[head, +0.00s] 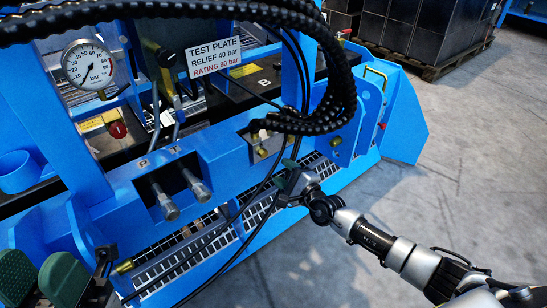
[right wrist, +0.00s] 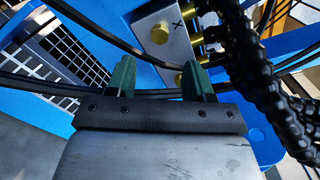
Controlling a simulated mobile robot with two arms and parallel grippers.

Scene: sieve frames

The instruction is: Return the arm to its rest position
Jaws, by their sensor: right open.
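My right gripper (head: 289,174) is at the front of the blue frame, just below a recessed block with brass fittings (head: 262,147). Its arm comes in from the lower right. In the right wrist view, its two green fingers (right wrist: 157,80) stand apart with nothing gripped between them. Thin black hoses (right wrist: 120,92) pass close to the fingers; I cannot tell whether they touch. The fitting block, marked X (right wrist: 165,38), lies beyond the fingertips. My left gripper (head: 38,280) is at the lower left edge, its two green pads apart and nothing seen between them.
A thick bundle of black corrugated hoses (head: 335,85) hangs over the blue frame (head: 235,140), close to my right gripper. A pressure gauge (head: 88,64) and a test plate sign (head: 214,56) are behind. Grey floor (head: 460,150) at the right is clear.

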